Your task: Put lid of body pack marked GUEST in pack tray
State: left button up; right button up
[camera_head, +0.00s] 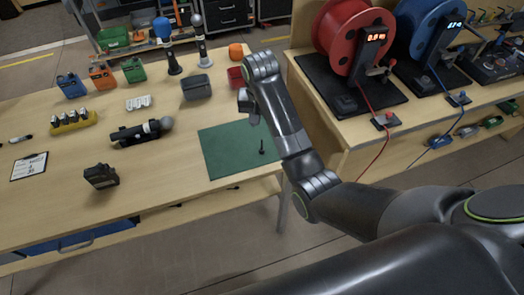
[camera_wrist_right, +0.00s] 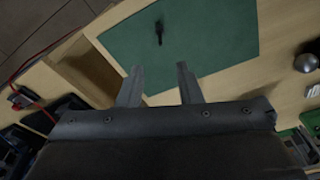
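Small blue (camera_head: 72,86), orange (camera_head: 101,77) and green (camera_head: 134,71) packs stand in a row at the back left of the table; the markings are too small to read, so I cannot tell which says GUEST. I cannot make out a separate lid, nor tell which container is the pack tray. A dark grey bin (camera_head: 196,89) and a red bin (camera_head: 236,78) stand farther right. My right gripper (camera_head: 247,112) is above the green mat's back edge. In the right wrist view its fingers (camera_wrist_right: 160,84) are apart and empty. My left gripper is out of view.
A green mat (camera_head: 222,150) carries a small black item (camera_head: 262,148). A black microphone-like device (camera_head: 142,131), a dark box (camera_head: 101,176), a clipboard (camera_head: 29,166) and a yellow battery holder (camera_head: 72,121) lie left. Cable reels (camera_head: 350,35) stand right.

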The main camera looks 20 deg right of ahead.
jog(key=p, duration=0.1)
send_over(262, 148)
notch_tip(262, 148, down, 9)
jog(key=shift+w+f+p, duration=0.2)
jog(key=shift+f+p, duration=0.2)
jog(key=shift+f, duration=1.7)
jog(key=shift+w+d+f, duration=0.1)
jog(key=shift+w+f, duration=0.05)
jog(key=shift+f, duration=0.5)
grip_shut()
jog(key=shift+r, duration=0.15)
